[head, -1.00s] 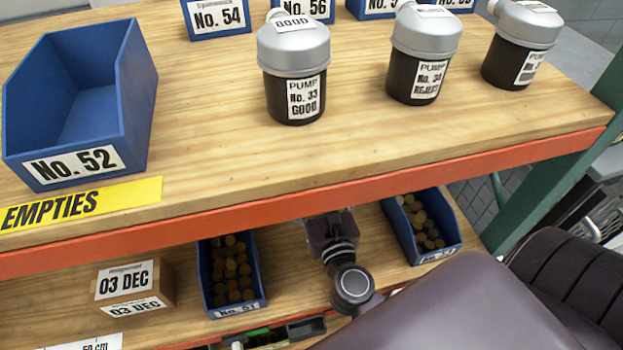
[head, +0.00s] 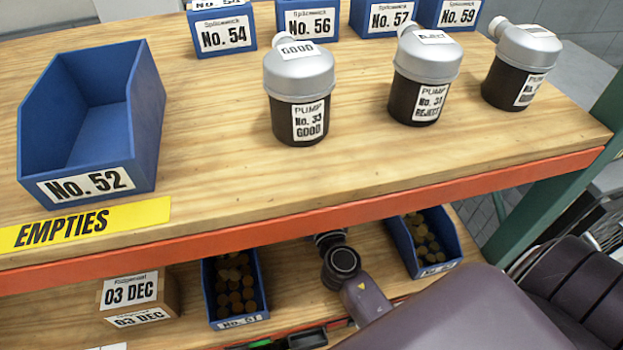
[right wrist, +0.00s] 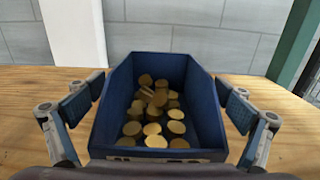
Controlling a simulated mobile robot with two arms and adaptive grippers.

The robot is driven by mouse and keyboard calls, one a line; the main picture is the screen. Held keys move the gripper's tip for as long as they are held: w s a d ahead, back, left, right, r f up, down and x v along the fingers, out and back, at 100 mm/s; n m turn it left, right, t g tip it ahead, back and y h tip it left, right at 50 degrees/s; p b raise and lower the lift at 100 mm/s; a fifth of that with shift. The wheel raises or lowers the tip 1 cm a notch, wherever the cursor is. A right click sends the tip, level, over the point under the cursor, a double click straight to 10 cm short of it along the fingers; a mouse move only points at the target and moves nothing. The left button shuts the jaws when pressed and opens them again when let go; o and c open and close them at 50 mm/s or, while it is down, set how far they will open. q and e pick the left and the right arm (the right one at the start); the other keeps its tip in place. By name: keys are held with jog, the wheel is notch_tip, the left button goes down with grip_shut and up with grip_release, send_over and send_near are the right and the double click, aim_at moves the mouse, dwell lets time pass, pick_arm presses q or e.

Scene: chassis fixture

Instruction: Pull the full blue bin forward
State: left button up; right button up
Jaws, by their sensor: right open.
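A blue bin (right wrist: 205,119) holding several brass-coloured discs (right wrist: 155,115) stands on a wooden shelf in the right wrist view. My right gripper (right wrist: 159,105) is open, one finger on each side of this bin near its front end; contact is not clear. In the head view my right arm reaches under the upper shelf and the gripper is hidden. Two disc-filled blue bins show on the lower shelf, No. 51 (head: 263,285) and one farther right (head: 452,238). I cannot tell whether the bin between my fingers is either of these. My left gripper is not in view.
The upper shelf's orange beam (head: 300,214) runs just above my right arm. A cardboard box (head: 168,294) stands left of bin No. 51. Empty bin No. 52 (head: 145,140) and pumps (head: 300,75) stand on the upper shelf. A green post (head: 560,165) is at the right.

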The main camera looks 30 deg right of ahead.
jog(key=shift+w+d, duration=0.1)
jog(key=shift+w, duration=0.45)
